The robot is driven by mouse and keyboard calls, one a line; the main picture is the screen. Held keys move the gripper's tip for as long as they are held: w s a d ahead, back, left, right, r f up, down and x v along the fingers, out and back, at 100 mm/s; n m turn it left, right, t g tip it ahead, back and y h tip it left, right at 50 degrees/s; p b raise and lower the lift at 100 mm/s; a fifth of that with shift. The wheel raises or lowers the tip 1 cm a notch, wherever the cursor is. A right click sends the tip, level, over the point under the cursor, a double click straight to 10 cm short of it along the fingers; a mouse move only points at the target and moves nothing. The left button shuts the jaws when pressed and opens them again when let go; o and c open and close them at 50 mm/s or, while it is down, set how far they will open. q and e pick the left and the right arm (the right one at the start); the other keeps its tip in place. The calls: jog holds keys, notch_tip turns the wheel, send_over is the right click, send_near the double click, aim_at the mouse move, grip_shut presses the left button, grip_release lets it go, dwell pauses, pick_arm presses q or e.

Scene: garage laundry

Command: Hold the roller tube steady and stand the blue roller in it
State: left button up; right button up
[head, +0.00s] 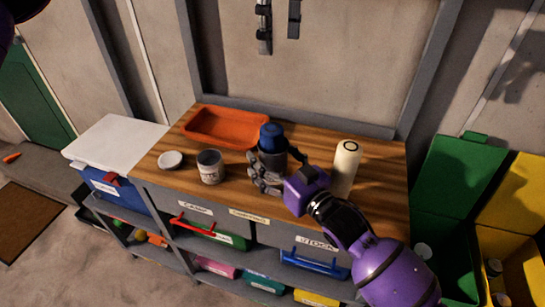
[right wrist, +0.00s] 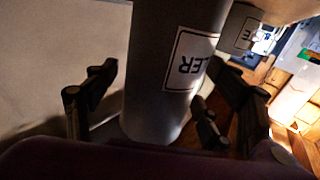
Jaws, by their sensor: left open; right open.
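The blue roller (head: 272,135) stands about upright in the roller tube, its blue top showing above the rim; its lower part is hidden. The grey roller tube (right wrist: 170,70) stands on the wooden worktop, and its label reads "LER" upside down in the right wrist view. My right gripper (head: 262,172) is open at the tube's front, low down. In the right wrist view its fingers (right wrist: 160,108) are on both sides of the tube, with a gap at the left finger. Only a dark part of my left arm shows in the head view's top left corner; its fingers are not visible.
A grey labelled can (head: 210,168) and a white round lid (head: 171,160) stand left of the tube. An orange tray (head: 222,143) is behind them. A cream cylinder (head: 346,160) stands to the right, close to my right arm. Green (head: 455,175) and yellow bins are further right.

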jog(key=v, duration=1.2)
